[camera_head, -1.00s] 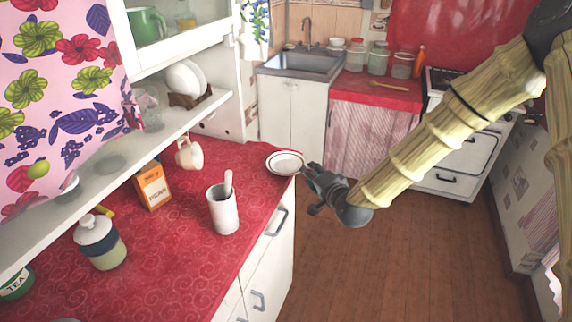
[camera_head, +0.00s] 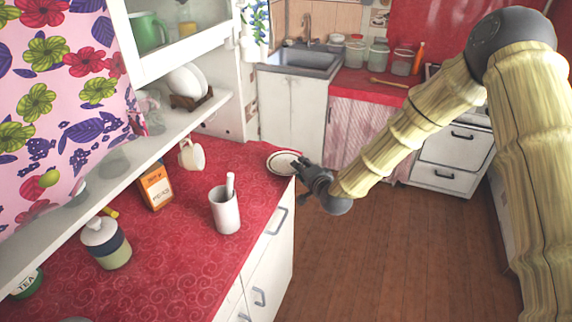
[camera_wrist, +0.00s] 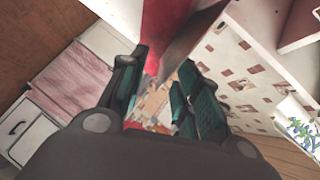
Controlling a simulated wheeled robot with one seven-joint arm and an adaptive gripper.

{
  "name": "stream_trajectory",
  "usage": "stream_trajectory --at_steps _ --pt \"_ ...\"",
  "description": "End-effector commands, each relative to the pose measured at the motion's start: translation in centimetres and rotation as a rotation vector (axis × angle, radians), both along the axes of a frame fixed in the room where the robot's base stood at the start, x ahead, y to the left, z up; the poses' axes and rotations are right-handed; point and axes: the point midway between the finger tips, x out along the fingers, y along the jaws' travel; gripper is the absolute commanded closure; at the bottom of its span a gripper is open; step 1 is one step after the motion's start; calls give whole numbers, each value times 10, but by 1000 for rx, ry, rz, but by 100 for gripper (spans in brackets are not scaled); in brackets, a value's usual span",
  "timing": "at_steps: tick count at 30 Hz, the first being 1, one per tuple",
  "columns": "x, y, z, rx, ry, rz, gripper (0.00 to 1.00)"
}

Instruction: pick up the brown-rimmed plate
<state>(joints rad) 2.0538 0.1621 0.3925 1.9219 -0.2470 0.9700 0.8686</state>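The brown-rimmed plate (camera_head: 281,162) lies flat on the red oilcloth counter at its far right corner in the head view. It is pale with a dark rim. My gripper (camera_head: 302,166) is at the plate's right edge, and its fingertips overlap that edge in the picture. I cannot tell whether they touch it. In the wrist view my gripper (camera_wrist: 158,95) has its two dark green-grey fingers apart, with no held thing visible between them. I cannot make out the plate in the wrist view.
On the red counter (camera_head: 185,265) stand a white cup with a utensil (camera_head: 226,212), a cream mug (camera_head: 192,156), an orange box (camera_head: 156,188) and a lidded jar (camera_head: 107,243). A shelf (camera_head: 60,219) overhangs the left side. Wooden floor (camera_head: 385,260) is open to the right.

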Motion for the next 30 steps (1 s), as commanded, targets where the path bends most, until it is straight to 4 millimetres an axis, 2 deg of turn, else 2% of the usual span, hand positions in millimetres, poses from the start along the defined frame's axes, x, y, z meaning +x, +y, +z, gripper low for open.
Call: stream_trajectory --at_steps 2,7,8,22,30 --pt "0 0 0 0 0 0 68" --pt "0 0 0 0 0 0 98" --pt "0 0 0 0 0 0 100" --pt "0 0 3 1 0 0 100" --pt "0 -1 26 2 -3 -1 100"
